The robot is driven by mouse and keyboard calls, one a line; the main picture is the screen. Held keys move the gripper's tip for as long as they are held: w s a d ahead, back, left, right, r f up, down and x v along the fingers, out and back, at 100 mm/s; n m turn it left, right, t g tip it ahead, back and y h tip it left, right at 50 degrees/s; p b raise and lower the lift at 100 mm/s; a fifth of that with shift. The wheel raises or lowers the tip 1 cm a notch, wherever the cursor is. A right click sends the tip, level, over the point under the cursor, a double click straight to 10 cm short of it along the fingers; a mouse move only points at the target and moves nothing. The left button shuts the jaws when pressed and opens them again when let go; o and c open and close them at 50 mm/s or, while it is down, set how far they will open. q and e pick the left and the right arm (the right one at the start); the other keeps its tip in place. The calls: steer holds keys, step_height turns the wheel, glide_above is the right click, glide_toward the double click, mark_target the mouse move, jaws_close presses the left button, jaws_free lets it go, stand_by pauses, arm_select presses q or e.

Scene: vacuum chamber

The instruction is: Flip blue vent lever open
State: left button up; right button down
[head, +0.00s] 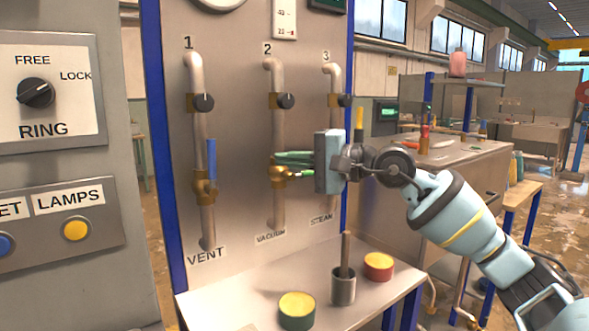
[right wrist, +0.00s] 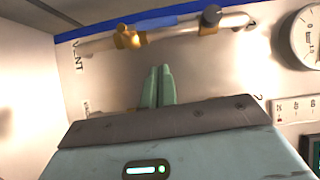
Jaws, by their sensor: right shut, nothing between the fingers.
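The blue vent lever (head: 211,160) points up, alongside pipe 1, above the brass valve (head: 205,186) marked VENT. That valve also shows near the top of the right wrist view (right wrist: 128,37). There I cannot clearly separate the lever from the blue panel edge. My right gripper (head: 279,158) is shut and empty. Its green fingers point left, in front of pipe 2 and to the right of the blue lever, apart from it. In the right wrist view the closed fingers (right wrist: 157,86) point towards the vent pipe. My left gripper is not in view.
Pipe 2 (head: 277,130) has a brass valve partly behind my gripper; a green lever tip shows there. A yellow lever (head: 358,122) stands upright by pipe 3. Below, the shelf (head: 235,290) holds a green-yellow tin (head: 297,310), a metal cup (head: 343,287) with a rod and a red tin (head: 378,266).

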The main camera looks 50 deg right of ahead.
steer(key=shift+s+d+b, duration=0.25)
steer(key=shift+s+b, duration=0.05)
steer(key=shift+s, duration=0.35)
stand_by(0.4)
